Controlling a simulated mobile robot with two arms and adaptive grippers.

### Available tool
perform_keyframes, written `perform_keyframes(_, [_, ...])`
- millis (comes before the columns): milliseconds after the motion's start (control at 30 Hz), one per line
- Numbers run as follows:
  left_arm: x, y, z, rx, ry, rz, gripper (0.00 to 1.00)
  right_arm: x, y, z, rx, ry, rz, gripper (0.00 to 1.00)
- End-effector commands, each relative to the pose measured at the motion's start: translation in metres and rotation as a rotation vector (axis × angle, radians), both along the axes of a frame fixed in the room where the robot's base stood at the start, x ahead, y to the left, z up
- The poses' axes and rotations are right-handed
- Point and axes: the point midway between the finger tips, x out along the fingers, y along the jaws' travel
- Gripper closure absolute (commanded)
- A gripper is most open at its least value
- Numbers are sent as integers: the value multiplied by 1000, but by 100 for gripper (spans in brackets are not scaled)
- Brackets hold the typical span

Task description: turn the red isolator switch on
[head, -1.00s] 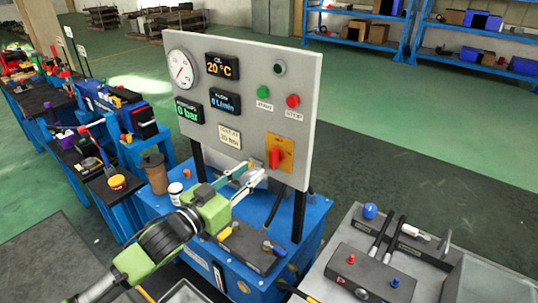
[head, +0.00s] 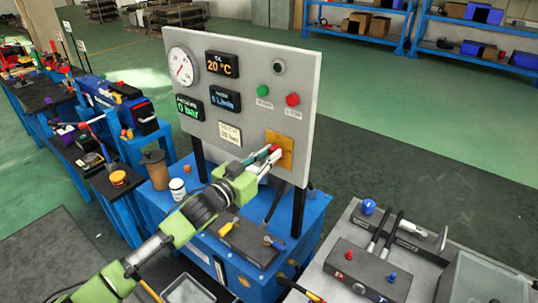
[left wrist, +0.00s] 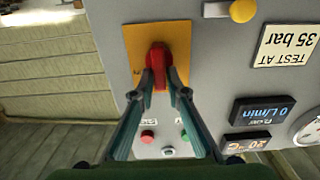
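The red isolator switch (head: 276,149) sits on a yellow plate (head: 286,143) at the lower right of the grey panel (head: 250,75). In the left wrist view the red handle (left wrist: 158,58) stands upright in the picture on its yellow plate (left wrist: 137,45). My left gripper (head: 268,156) reaches up to the switch from the lower left. In the left wrist view its fingertips (left wrist: 159,74) come together on either side of the handle and appear to press on it. The fingers hide part of the handle in the head view. My right gripper is not in view.
The panel also carries a green button (head: 264,92), a red button (head: 292,99), a gauge (head: 182,66) and displays. A blue bench (head: 245,262) stands below, with a brown cup (head: 155,170) and a white jar (head: 177,189). A grey table (head: 425,275) with tools is at right.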

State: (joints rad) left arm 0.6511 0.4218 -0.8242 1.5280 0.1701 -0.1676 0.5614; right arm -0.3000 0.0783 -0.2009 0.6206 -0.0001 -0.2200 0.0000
Motion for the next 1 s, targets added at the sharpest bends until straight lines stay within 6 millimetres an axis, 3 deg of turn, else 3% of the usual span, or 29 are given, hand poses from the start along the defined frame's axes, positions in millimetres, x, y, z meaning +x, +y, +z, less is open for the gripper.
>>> perform_keyframes(533, [-1,-1,0,59,-42,0,100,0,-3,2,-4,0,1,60])
perform_keyframes(1000, [-4,-6,-1,373,-270,0,100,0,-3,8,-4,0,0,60])
